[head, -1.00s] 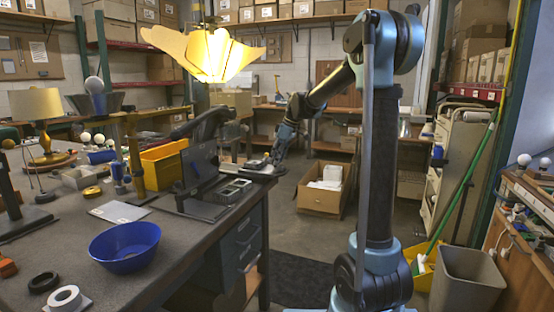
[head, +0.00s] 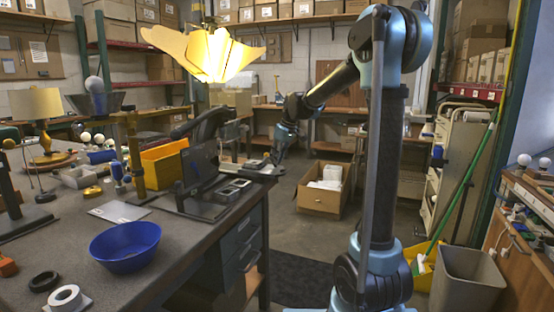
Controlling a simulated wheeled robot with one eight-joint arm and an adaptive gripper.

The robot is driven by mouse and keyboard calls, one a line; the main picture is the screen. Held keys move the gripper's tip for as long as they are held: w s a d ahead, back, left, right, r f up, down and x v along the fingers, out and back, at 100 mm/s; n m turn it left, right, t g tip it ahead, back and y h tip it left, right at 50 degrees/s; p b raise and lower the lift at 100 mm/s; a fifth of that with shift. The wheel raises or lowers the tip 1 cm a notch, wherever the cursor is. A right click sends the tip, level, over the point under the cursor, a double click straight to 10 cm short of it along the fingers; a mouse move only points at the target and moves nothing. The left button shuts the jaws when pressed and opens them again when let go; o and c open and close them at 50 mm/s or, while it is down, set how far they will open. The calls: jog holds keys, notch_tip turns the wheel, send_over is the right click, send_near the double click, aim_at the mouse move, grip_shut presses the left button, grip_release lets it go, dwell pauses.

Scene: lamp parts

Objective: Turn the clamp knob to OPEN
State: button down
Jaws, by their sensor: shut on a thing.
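A dark clamp fixture stands on the workbench left of centre, with an upright black plate (head: 200,162) and a flat base carrying a grey metal block (head: 230,189). My gripper (head: 258,165) is at the right side of this fixture, low over the bench corner, reached by my arm from the right. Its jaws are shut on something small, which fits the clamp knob. The knob itself is hidden or too small to make out, so its turn position cannot be read.
A lit lamp with a petal shade (head: 210,52) hangs above the fixture. An open cardboard box (head: 322,195) is on the floor behind.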

jog(key=m+t+h, duration=0.1)
jog(key=m, duration=0.2)
jog(key=m+h, duration=0.1)
jog(key=m, duration=0.3)
jog(key=shift+a+r+t, duration=0.1)
jog(key=shift+a+t, duration=0.1)
jog(key=shift+t, duration=0.2)
jog(key=m+h, duration=0.1)
jog(key=m, duration=0.3)
jog(key=shift+h, duration=0.4)
jog(key=shift+a+m+h, duration=0.15)
jog(key=shift+m+h, duration=0.45)
jog(key=shift+m, duration=1.3)
jog(key=c, duration=1.6)
grip_release()
jog(key=shift+c, duration=0.2)
